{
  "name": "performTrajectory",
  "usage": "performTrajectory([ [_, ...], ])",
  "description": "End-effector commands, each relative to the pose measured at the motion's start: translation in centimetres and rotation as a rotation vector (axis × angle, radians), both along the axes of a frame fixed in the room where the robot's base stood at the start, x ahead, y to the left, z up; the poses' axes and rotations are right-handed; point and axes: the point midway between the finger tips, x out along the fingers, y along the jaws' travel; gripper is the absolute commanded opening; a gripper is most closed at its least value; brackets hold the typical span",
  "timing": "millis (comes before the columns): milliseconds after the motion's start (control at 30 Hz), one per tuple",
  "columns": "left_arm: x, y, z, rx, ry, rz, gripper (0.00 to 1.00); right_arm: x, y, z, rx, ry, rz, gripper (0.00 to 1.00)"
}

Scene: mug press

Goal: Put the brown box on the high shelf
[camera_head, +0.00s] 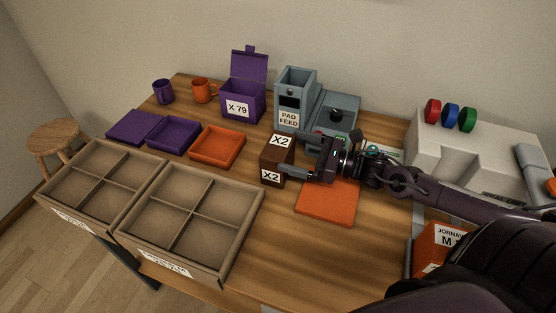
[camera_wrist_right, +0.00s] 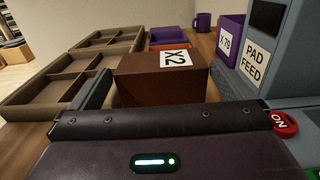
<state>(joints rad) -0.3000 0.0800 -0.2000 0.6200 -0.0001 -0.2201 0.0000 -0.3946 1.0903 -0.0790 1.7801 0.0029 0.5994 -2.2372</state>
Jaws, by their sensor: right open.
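The brown box (camera_head: 276,164), marked X2, stands upright on the wooden table near its middle. It also shows in the right wrist view (camera_wrist_right: 160,88), where it sits between the two fingers with a small gap visible on both sides. My right gripper (camera_head: 292,153) is open and comes in from the right, its fingers either side of the box. My left gripper is not in view. No shelf that I can be sure is the high shelf shows in either view.
Cardboard divided trays (camera_head: 190,217) lie left of the box. Behind are an orange tray (camera_head: 217,147), a purple X 79 bin (camera_head: 241,100) and the grey pad feed machine (camera_head: 291,97). An orange pad (camera_head: 327,204) lies under my right gripper. A white machine (camera_head: 470,150) stands right.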

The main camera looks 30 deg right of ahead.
Motion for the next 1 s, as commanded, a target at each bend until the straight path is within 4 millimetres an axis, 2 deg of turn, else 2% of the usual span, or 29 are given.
performTrajectory([
  [100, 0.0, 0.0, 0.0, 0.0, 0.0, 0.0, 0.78, 0.9, 0.7, 0.1, 0.002, -0.001, -0.002, 1.0],
  [367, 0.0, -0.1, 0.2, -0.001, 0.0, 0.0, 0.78, 1.8, 1.5, 0.1, 0.001, 0.0, -0.002, 1.0],
  [700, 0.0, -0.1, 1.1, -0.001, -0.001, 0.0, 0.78, 4.7, 4.2, 0.2, 0.002, 0.001, -0.001, 1.0],
  [1000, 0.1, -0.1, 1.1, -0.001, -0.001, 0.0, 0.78, 5.2, 4.6, 0.0, -0.001, 0.002, 0.0, 1.0],
])
